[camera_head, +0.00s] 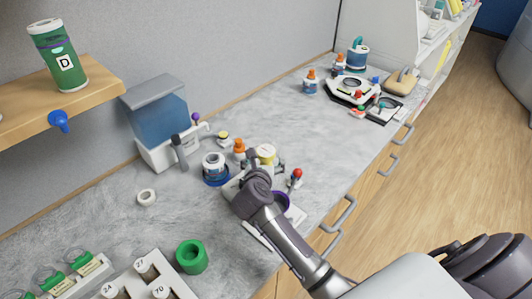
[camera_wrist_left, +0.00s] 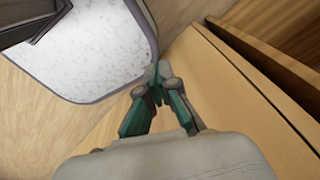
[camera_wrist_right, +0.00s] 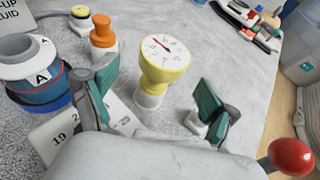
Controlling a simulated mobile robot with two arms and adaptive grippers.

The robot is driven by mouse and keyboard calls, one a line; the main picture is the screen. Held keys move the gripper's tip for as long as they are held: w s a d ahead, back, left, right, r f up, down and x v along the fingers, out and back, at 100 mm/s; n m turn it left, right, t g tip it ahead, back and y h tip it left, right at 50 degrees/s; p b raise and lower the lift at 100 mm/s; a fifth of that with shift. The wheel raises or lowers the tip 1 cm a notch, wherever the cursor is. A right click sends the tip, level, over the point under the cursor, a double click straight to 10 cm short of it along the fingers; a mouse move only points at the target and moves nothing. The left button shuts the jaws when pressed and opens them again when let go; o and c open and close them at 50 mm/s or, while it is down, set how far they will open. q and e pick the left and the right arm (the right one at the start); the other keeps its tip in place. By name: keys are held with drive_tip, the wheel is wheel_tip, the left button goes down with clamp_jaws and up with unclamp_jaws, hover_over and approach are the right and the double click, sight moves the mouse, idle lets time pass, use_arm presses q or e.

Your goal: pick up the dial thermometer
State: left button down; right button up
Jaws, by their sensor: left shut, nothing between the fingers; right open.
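The dial thermometer (camera_wrist_right: 163,62) has a yellow, cup-shaped body and a white round face with a red needle. It stands upright on a white base in the right wrist view. It also shows in the head view (camera_head: 266,151), partly hidden by my right gripper (camera_head: 265,164). In the right wrist view, my right gripper (camera_wrist_right: 158,88) is open, with one finger on each side of the thermometer and gaps visible. My left gripper (camera_wrist_left: 158,88) is shut and empty in front of a wooden panel, away from the counter objects; it is outside the head view.
An orange-capped bottle (camera_wrist_right: 103,38) and a blue jar marked A (camera_wrist_right: 40,75) stand close left of the thermometer. A red knob (camera_wrist_right: 291,156) is at right. In the head view, a blue tank (camera_head: 158,118) stands by the wall.

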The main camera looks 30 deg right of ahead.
drive_tip(key=p+x, duration=0.1)
drive_tip(key=x, duration=0.3)
drive_tip(key=shift+w+d, duration=0.2)
drive_tip(key=shift+d, duration=0.05)
drive_tip(key=shift+a+r, duration=0.1)
drive_tip(key=shift+c, duration=0.4)
drive_tip(key=c, duration=1.3)
